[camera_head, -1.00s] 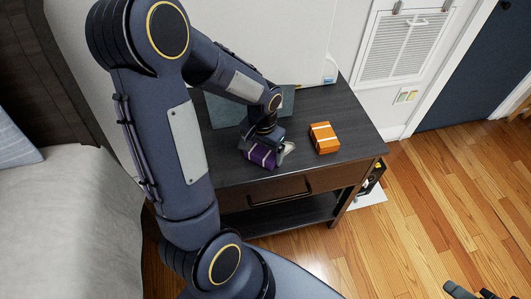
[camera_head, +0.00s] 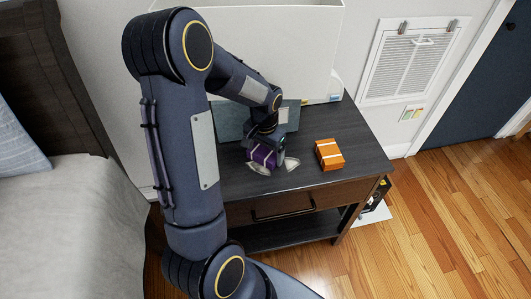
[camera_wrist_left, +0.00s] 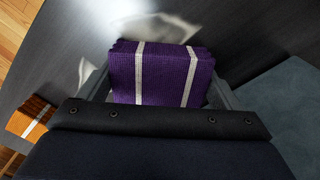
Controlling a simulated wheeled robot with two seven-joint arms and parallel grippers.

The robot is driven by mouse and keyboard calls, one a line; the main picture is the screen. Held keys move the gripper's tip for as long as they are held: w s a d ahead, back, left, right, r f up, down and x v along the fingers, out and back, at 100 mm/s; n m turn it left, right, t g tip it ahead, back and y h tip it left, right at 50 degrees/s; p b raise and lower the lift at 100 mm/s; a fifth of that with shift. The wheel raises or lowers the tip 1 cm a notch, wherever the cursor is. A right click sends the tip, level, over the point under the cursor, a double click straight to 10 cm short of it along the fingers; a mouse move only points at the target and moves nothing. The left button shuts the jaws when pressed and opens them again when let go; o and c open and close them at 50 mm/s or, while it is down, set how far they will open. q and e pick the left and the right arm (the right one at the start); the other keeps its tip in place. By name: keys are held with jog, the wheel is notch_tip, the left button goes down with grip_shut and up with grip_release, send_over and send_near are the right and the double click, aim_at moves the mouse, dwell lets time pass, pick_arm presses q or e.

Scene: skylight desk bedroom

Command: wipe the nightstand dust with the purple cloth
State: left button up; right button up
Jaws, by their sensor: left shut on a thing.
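The purple cloth (camera_head: 261,155), folded with white stripes, is held low at the nightstand top (camera_head: 363,158). My left gripper (camera_head: 267,146) is shut on it; the left wrist view shows the cloth (camera_wrist_left: 165,75) between the fingers (camera_wrist_left: 158,92). I cannot tell whether it presses on the wood. Pale dust patches (camera_head: 291,163) show beside and in front of the cloth. In the left wrist view pale dust (camera_wrist_left: 180,28) shows beyond the cloth, and a smaller patch lies to its left. Any dust under the cloth is hidden. My right gripper is not in view.
An orange box (camera_head: 329,154) with a light stripe stands right of the cloth. A flat teal-grey item (camera_head: 230,118) lies behind, partly hidden by my arm. The bed (camera_head: 80,220) is at left, a white panel (camera_head: 275,50) behind. The nightstand's front right is clear.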

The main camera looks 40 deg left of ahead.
aim_at(253, 152)
pick_arm(q)
jog(key=shift+s+a+f, duration=0.25)
jog(key=shift+s+a, duration=0.85)
jog(key=shift+s, duration=0.15)
jog(key=shift+s+d+f, duration=0.1)
jog(key=shift+s+d, duration=0.7)
jog(key=shift+c, duration=0.3)
jog(key=shift+s+d+r, duration=0.15)
jog(key=shift+s+d, duration=0.65)
jog(key=shift+d, duration=0.25)
jog(key=shift+s+d+r, duration=0.1)
jog(key=shift+s+d, duration=0.7)
jog(key=shift+d, duration=0.25)
jog(key=shift+c, duration=0.2)
jog(key=shift+r, duration=0.1)
jog(key=shift+w+r+p, duration=0.1)
jog(key=shift+r+p, duration=0.25)
jog(key=shift+r, duration=0.25)
notch_tip(253, 152, up, 5)
jog(key=p, duration=0.4)
jog(key=shift+f, duration=0.1)
notch_tip(253, 152, up, 3)
jog(key=p, duration=0.2)
jog(key=shift+p, duration=0.3)
